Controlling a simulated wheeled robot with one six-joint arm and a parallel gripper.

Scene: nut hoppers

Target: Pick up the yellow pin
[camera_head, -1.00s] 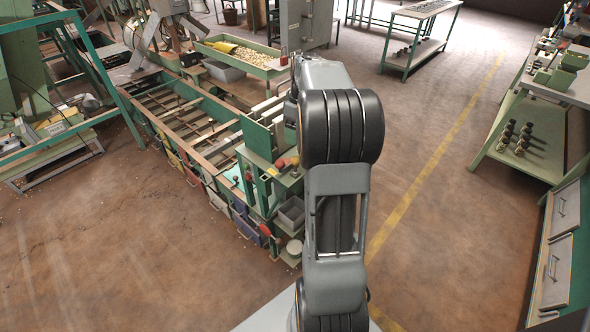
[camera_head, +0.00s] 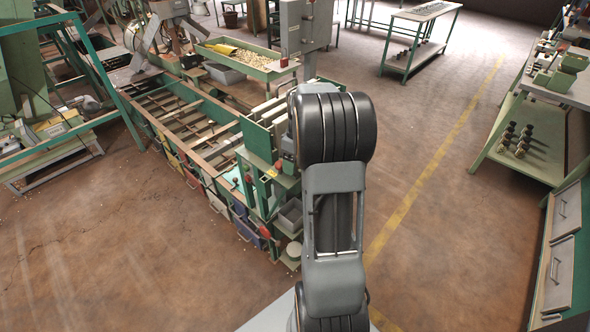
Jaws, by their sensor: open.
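A small yellow spot (camera_head: 272,172) shows beside a red knob-like piece (camera_head: 278,165) on the small green stand (camera_head: 258,163) at the near end of the long bench. It is too small for me to tell whether it is the yellow pin. My arm rises through the middle of the view and bends away over this stand. A grey part of my wrist (camera_head: 288,153) shows at the arm's left edge, just above and right of the red piece. My gripper's fingers do not show; the arm hides that area.
The long bench (camera_head: 212,155) has many compartments, with coloured bins along its side. A tray of nuts (camera_head: 250,58) stands behind it. Green shelving (camera_head: 520,140) stands at right. The floor (camera_head: 450,210) between is clear.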

